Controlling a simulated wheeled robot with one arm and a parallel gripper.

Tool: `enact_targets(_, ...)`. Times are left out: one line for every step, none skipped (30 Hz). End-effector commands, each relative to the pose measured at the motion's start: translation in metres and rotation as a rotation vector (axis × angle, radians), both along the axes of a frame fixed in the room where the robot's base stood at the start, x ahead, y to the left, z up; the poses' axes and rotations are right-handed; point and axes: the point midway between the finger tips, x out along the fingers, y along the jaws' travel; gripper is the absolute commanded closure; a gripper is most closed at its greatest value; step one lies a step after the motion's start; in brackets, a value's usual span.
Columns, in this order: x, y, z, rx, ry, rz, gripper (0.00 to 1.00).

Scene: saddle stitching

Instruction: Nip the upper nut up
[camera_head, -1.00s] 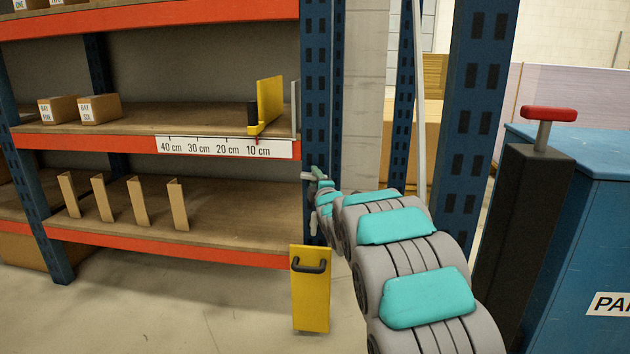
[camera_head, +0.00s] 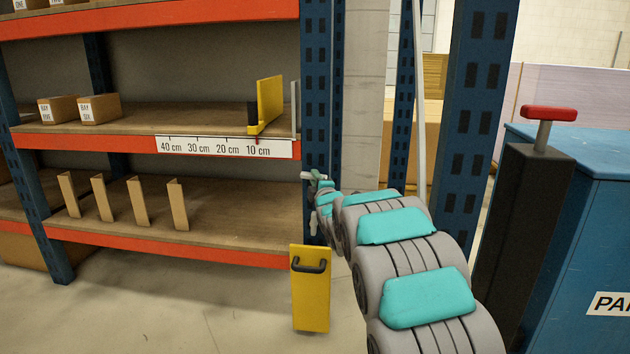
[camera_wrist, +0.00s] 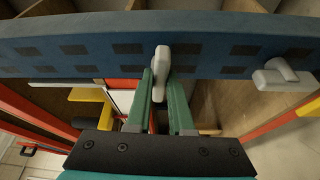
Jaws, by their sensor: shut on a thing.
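The upper nut (camera_wrist: 161,66) is a grey wing-shaped piece on the blue perforated upright (camera_wrist: 215,48). My gripper (camera_wrist: 160,82) has its two green fingers closed on either side of this nut. In the head view my gripper (camera_head: 318,178) is at the upright's edge, small and partly hidden by my arm. A second grey nut, the lower one (camera_wrist: 278,76), sits on the same upright to the right in the wrist view, clear of my fingers. Its wing lies crosswise to the gripped one.
A yellow divider (camera_head: 270,102) stands on the middle shelf above a centimetre scale (camera_head: 215,147). Small cartons (camera_head: 100,108) and brown angled pieces (camera_head: 138,202) are on the shelves. A yellow panel with a black handle (camera_head: 312,312) is below. A blue cabinet (camera_head: 590,230) is at right.

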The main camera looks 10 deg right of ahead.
Motion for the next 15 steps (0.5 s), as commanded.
enact_targets(0.0000, 0.0001, -0.0023, 0.009, -0.001, 0.000, 1.00)
enact_targets(0.0000, 0.0001, -0.0025, 0.017, -0.005, 0.000, 1.00)
enact_targets(0.0000, 0.0003, -0.0027, 0.030, -0.009, 0.000, 1.00)
enact_targets(0.0000, 0.0004, -0.0029, 0.042, -0.014, 0.000, 1.00)
enact_targets(0.0000, 0.0005, -0.0033, 0.056, -0.018, 0.000, 1.00)
enact_targets(0.0000, 0.0007, -0.0039, 0.075, -0.024, 0.001, 1.00)
enact_targets(0.0001, 0.0008, -0.0043, 0.094, -0.029, 0.001, 1.00)
enact_targets(0.0000, 0.0009, -0.0048, 0.111, -0.034, 0.000, 1.00)
enact_targets(0.0001, 0.0009, -0.0055, 0.140, -0.043, 0.000, 1.00)
enact_targets(0.0002, 0.0010, -0.0060, 0.161, -0.049, 0.000, 1.00)
enact_targets(0.0002, 0.0014, -0.0064, 0.185, -0.057, 0.000, 1.00)
enact_targets(0.0001, 0.0017, -0.0065, 0.218, -0.068, 0.001, 1.00)
enact_targets(0.0002, 0.0020, -0.0063, 0.244, -0.078, 0.001, 1.00)
enact_targets(0.0002, 0.0023, -0.0065, 0.271, -0.086, 0.002, 1.00)
enact_targets(0.0002, 0.0024, -0.0070, 0.306, -0.097, 0.001, 1.00)
